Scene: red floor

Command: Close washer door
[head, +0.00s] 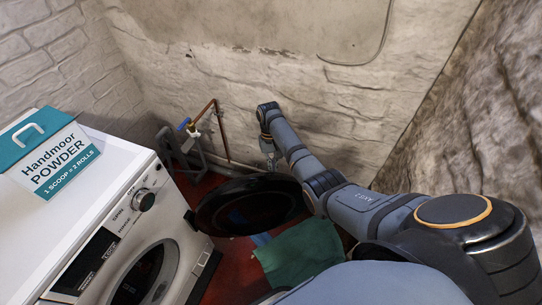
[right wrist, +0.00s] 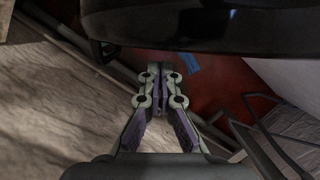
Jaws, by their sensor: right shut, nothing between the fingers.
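The white washer (head: 95,215) stands at the left in the head view. Its round black door (head: 250,205) is swung open, out to the right of the front, and the dark drum opening (head: 140,278) shows. My right arm reaches in from the right. My right gripper (head: 270,158) points down just beyond the door's far edge, and its tips are partly hidden there. In the right wrist view the gripper (right wrist: 160,72) is shut and empty, with the dark door rim (right wrist: 200,28) across the top. I cannot tell whether they touch. My left gripper is not in view.
A powder box (head: 50,150) lies on top of the washer. A tap and copper pipe (head: 195,125) are at the back wall. A green cloth (head: 300,252) lies on the red floor (head: 235,252) in front of the door. Stone walls close off the back and right.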

